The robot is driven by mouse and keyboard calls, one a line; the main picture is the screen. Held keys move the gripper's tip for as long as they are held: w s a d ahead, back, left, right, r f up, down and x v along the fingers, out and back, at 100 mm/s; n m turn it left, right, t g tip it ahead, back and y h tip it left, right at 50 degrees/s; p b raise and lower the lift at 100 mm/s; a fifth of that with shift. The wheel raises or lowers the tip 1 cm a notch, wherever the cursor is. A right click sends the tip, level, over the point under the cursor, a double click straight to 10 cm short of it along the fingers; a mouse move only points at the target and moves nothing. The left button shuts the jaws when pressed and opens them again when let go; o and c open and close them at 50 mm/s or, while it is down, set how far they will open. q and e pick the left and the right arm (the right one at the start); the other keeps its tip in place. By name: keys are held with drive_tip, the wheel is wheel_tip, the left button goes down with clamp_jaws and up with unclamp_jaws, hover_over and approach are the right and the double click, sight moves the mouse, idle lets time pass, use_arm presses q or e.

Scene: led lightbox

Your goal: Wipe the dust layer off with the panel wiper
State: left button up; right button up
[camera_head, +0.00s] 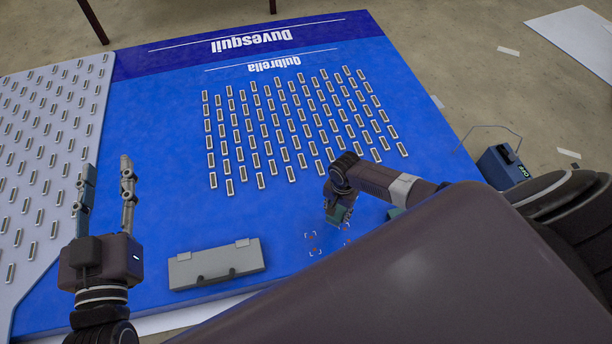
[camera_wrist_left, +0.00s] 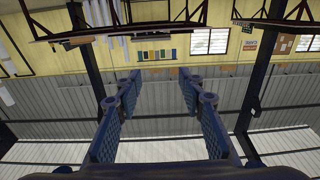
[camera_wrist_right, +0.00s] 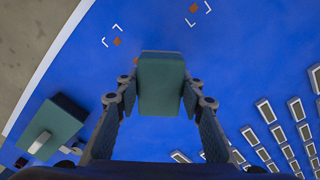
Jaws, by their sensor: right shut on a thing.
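A teal block that looks like the panel wiper (camera_wrist_right: 160,85) is held between the fingers of my right gripper (camera_wrist_right: 160,100). In the head view my right gripper (camera_head: 339,214) is low over the lower part of the blue panel (camera_head: 150,120). Whether the wiper touches the panel, I cannot tell. Small brown patches inside white corner marks lie by it, one patch (camera_head: 312,251) in the head view and another (camera_wrist_right: 117,42) in the right wrist view. No clear dust layer is distinguishable. My left gripper (camera_head: 107,166) is open, empty and raised over the left side.
Rows of light modules (camera_head: 290,125) fill the panel's middle. A grey case (camera_head: 216,265) lies at its lower edge. Another teal block with a white piece (camera_wrist_right: 52,125) is beside my right gripper. A dark box with a wire handle (camera_head: 503,166) stands right of the panel.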

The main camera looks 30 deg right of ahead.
drive_tip(key=shift+r+p, duration=1.25)
drive_tip(key=shift+p, duration=0.05)
use_arm(q)
drive_tip(key=s+a+f+g+y, duration=0.1)
drive_tip(key=s+f+g, duration=0.3)
drive_tip(key=f, duration=0.4)
drive_tip(key=s+a+f+g+y, duration=0.1)
drive_tip(key=s+a+f+g, duration=0.3)
drive_tip(key=f, duration=0.4)
drive_tip(key=shift+s+a+f+g+y+p, duration=0.2)
drive_tip(key=shift+s+g+y+p, duration=0.15)
drive_tip(key=shift+g, duration=0.25)
use_arm(e)
drive_tip(key=shift+r, duration=0.35)
